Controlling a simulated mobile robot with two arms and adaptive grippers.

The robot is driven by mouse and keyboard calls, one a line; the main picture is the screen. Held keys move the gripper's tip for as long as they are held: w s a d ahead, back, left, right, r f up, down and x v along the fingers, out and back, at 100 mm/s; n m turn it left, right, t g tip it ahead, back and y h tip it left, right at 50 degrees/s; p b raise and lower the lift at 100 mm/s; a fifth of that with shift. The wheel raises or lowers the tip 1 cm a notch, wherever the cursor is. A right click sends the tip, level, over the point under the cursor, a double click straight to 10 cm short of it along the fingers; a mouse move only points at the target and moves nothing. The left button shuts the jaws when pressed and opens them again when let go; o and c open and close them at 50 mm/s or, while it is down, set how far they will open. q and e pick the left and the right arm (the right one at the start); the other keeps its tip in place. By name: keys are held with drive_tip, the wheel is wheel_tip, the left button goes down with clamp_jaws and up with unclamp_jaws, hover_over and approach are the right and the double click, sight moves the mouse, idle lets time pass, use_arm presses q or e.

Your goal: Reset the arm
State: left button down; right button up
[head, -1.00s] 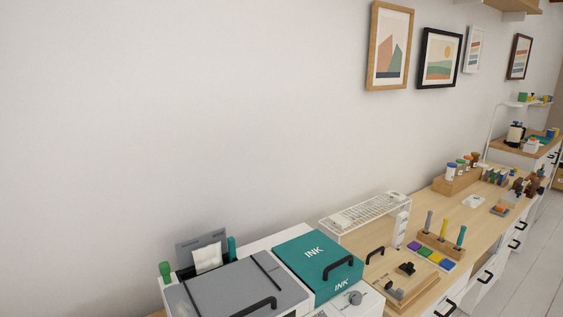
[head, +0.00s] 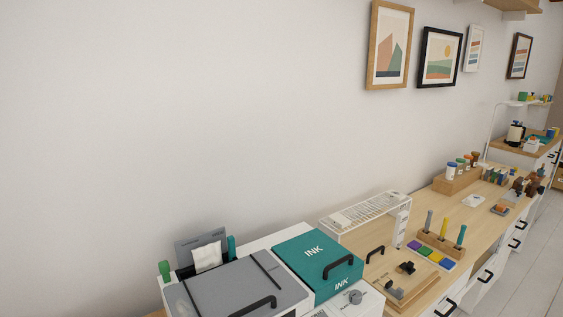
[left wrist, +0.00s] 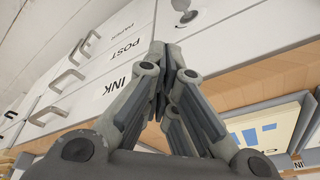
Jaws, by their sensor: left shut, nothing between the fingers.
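My left gripper (left wrist: 160,57) shows in the left wrist view with its fingers together and nothing between them. Behind it are white drawer fronts (left wrist: 110,30) with grey handles, marked INK, POST and PAPERS, and a round knob at the top. In that view the gripper looks apart from the drawers, though its exact distance is hard to tell. Neither of my grippers shows in the head view.
In the head view, a printer (head: 230,290) with a grey lid stands beside a teal INK lid (head: 318,262). The wooden desk (head: 460,215) runs right with a white riser (head: 365,211), a block with upright pens (head: 437,243) and jars. Framed pictures (head: 390,45) hang on the wall.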

use_arm(q)
drive_tip(key=s+f+g, duration=0.1)
drive_tip(key=s+f, duration=0.2)
drive_tip(key=f, duration=0.6)
drive_tip(key=s+f, duration=0.3)
drive_tip(key=f, duration=0.6)
drive_tip(key=s+a+f+g+b, duration=0.1)
drive_tip(key=s+a+f, duration=0.2)
drive_tip(key=s+f, duration=0.8)
drive_tip(key=s, duration=0.3)
drive_tip(key=shift+a+f, duration=0.15)
drive_tip(key=shift+f, duration=0.15)
